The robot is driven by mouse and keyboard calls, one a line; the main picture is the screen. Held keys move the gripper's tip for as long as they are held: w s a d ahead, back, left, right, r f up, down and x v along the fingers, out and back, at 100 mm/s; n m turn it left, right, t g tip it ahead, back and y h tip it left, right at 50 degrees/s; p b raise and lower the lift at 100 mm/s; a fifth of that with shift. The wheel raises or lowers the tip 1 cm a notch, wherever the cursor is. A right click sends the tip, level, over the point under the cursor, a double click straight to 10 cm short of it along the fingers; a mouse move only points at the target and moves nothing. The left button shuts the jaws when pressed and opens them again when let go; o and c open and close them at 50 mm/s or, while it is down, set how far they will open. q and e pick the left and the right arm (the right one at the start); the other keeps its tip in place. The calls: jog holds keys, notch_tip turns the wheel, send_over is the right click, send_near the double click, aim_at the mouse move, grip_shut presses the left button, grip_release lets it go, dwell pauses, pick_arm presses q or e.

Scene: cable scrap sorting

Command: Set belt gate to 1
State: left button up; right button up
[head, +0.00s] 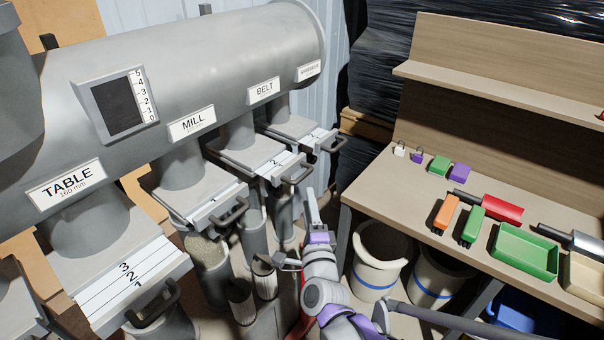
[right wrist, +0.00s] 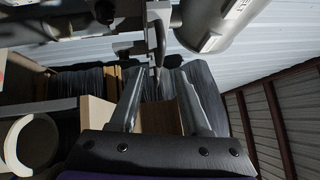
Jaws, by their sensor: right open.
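The BELT label (head: 264,90) is on the big grey duct. The belt gate (head: 272,166) is the slide plate under that branch, partly pulled out, with number marks on its white strip; a 2 is legible. Its dark handle (head: 298,173) sticks out at the front right corner. My right gripper (head: 293,228) is open and empty, below and in front of that handle, apart from it. In the right wrist view its two fingers (right wrist: 160,75) stand spread, with a grey upright bar (right wrist: 158,38) beyond them. My left gripper is not in view.
The TABLE (head: 130,270) and MILL (head: 210,205) gates lie to the left, and another gate (head: 305,137) sits behind the belt gate. Pipes hang below. A wooden bench (head: 395,195) with trays and tools stands right, with white buckets (head: 377,262) underneath.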

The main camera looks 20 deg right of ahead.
aim_at(304, 174)
jog(key=w, duration=0.3)
jog(key=w+r, duration=0.1)
jog(key=w, duration=0.2)
jog(key=w+d, duration=0.1)
jog(key=w, duration=0.2)
jog(key=shift+d+r, duration=0.1)
jog(key=shift+r, duration=0.05)
jog(key=shift+c, duration=0.2)
grip_shut()
jog(key=shift+w, duration=0.1)
dwell(0.8)
